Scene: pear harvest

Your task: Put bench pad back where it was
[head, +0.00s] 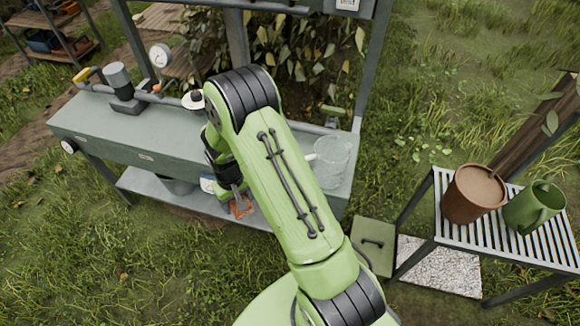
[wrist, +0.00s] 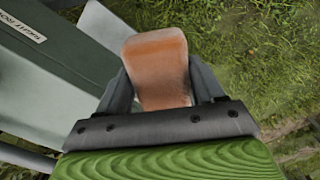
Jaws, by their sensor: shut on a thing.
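An orange-brown pad (wrist: 157,62), which looks like the bench pad, is held between the two fingers of my gripper (wrist: 161,88). Its far end sticks out past the fingertips in the wrist view. In the head view the orange pad (head: 241,208) shows below my gripper (head: 237,194), in front of the grey-green bench (head: 135,140) and near its lower shelf (head: 146,183). I cannot tell whether the pad touches the shelf. My arm covers the middle of the bench.
A clear beaker (head: 332,162) stands at the bench's right end. A slatted stand (head: 530,238) at the right holds a brown pot (head: 473,193) and a green jug (head: 535,206). A green handled box (head: 374,246) and a speckled slab (head: 438,265) lie beside it. Grass in front is open.

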